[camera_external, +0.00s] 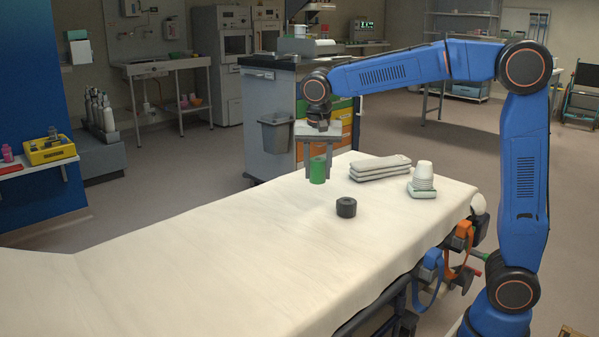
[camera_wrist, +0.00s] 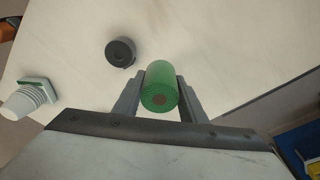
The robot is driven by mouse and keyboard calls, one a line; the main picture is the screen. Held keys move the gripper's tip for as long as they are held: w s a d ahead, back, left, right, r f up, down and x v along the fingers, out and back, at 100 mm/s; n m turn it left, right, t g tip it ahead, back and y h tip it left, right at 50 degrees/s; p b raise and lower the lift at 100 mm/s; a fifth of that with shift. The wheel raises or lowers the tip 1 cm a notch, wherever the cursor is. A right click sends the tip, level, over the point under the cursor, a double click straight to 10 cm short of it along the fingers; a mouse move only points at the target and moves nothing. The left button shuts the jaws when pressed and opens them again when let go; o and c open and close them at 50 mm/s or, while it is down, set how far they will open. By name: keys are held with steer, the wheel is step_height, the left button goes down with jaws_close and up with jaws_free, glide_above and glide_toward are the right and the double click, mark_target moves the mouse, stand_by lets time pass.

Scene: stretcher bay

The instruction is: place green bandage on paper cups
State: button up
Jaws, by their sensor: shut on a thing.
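The green bandage (camera_external: 318,170) is a short green roll held between the two fingers of my gripper (camera_external: 317,168). In the wrist view the green bandage (camera_wrist: 160,86) sits between the fingertips of my gripper (camera_wrist: 160,90), end-on to the camera. It appears to be above the white-covered stretcher, left of the folded cloths. The paper cups (camera_external: 423,174) are a white upside-down stack at the stretcher's right edge. In the wrist view the paper cups (camera_wrist: 30,100) show at the left edge. The gripper is apart from them.
A black roll (camera_external: 346,207) stands on the stretcher (camera_external: 230,260) and also shows in the wrist view (camera_wrist: 120,51). Folded white cloths (camera_external: 380,167) lie left of the cups. The cups stand on a pale green-and-white pad (camera_external: 422,192). The stretcher's left part is clear.

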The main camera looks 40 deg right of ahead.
steer(key=s+d+r+m, duration=0.2)
steer(key=d+r, duration=0.1)
steer(key=d, duration=0.7)
steer(key=s+d+r+m, duration=0.2)
steer(key=d+r, duration=0.1)
steer(key=d, duration=0.7)
step_height(320, 180, up, 5)
steer(key=m+g, duration=0.1)
steer(key=m, duration=0.3)
glide_above(426, 162)
steer(key=shift+a+f, duration=0.15)
steer(key=shift+f, duration=2.4)
steer(key=shift+a+f, duration=0.15)
steer(key=shift+f, duration=2.35)
steer(key=shift+f, duration=0.15)
steer(key=o, duration=1.1)
steer(key=shift+c, duration=0.2)
